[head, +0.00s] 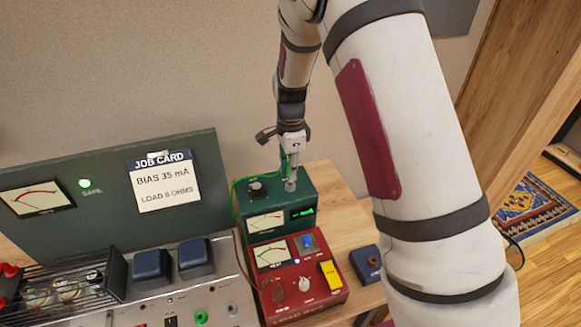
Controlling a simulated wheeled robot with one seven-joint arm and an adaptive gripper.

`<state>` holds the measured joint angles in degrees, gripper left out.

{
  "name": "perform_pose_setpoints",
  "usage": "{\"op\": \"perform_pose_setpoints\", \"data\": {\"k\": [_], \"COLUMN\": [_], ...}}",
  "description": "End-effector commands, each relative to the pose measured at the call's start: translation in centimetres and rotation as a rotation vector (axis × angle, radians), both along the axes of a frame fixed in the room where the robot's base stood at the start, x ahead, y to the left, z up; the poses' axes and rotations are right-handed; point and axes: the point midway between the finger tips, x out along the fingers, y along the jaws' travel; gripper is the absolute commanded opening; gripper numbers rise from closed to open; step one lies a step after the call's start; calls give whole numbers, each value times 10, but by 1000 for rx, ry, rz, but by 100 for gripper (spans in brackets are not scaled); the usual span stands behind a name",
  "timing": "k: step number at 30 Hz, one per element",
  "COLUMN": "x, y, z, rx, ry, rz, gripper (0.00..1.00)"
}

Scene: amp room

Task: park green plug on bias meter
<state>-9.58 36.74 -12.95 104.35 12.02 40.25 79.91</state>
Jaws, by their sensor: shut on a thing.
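The green bias meter (278,207) stands behind the red box on the bench, with a dial on its sloped front, a lit green display and a dark knob on top. My gripper (291,155) points down over the right part of its top. It is shut on the green plug (285,166), of which only a little green shows. A grey post (291,182) stands on the meter's top just below the gripper. I cannot tell whether the plug touches the post. A green lead (238,184) curves from the plug past the meter's left side.
A red box (296,292) with a dial, knobs and a yellow switch stands in front of the meter. A small blue box (366,263) is at right. The amp chassis (185,290) has a green socket (201,317). A job card (163,183) hangs behind.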

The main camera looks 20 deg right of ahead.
Motion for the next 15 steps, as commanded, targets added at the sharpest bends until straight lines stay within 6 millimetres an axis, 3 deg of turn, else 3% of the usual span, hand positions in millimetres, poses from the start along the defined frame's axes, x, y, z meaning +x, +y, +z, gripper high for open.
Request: {"op": "perform_pose_setpoints", "data": {"k": [15], "x": [0], "y": [0], "z": [-7], "rx": [0], "ry": [0], "rz": [0], "gripper": [0]}}
